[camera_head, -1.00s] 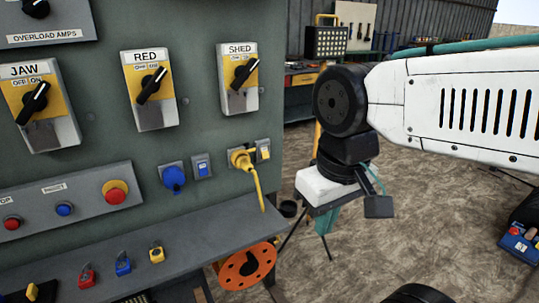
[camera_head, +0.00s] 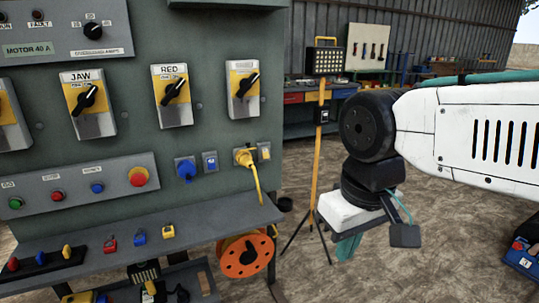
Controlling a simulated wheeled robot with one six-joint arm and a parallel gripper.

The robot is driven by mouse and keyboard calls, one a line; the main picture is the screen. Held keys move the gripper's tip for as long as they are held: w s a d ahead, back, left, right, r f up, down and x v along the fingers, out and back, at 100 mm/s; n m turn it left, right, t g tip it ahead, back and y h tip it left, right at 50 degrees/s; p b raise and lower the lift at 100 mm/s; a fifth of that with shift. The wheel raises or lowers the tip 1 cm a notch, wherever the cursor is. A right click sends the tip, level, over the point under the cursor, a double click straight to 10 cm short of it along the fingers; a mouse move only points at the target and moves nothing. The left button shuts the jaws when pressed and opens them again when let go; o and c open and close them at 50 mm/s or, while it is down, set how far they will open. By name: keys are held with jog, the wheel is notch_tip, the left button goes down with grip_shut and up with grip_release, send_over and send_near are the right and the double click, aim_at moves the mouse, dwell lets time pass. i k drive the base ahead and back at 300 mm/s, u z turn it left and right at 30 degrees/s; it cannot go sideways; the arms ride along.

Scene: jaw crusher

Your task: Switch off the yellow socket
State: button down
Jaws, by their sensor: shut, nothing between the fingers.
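The yellow socket (camera_head: 242,157) is on the lower right of the green panel, with a yellow plug in it and a yellow cable hanging down. A small switch plate (camera_head: 264,151) with a yellow rocker sits just right of it; its on or off position is too small to tell. My gripper (camera_head: 347,247) hangs below my white arm, right of the panel and lower in the picture than the socket. Its teal fingers look shut and empty, apart from the socket and switch.
A blue socket (camera_head: 185,169) and blue switch (camera_head: 210,161) are left of the yellow one. A grey shelf (camera_head: 225,213) juts out below, with several padlocks on it. An orange cable reel (camera_head: 245,256) hangs under its right end. A yellow tripod light (camera_head: 320,115) stands behind my gripper.

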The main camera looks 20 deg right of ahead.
aim_at(265, 153)
jog(key=u, duration=0.25)
jog(key=i, duration=1.1)
jog(key=z, duration=0.3)
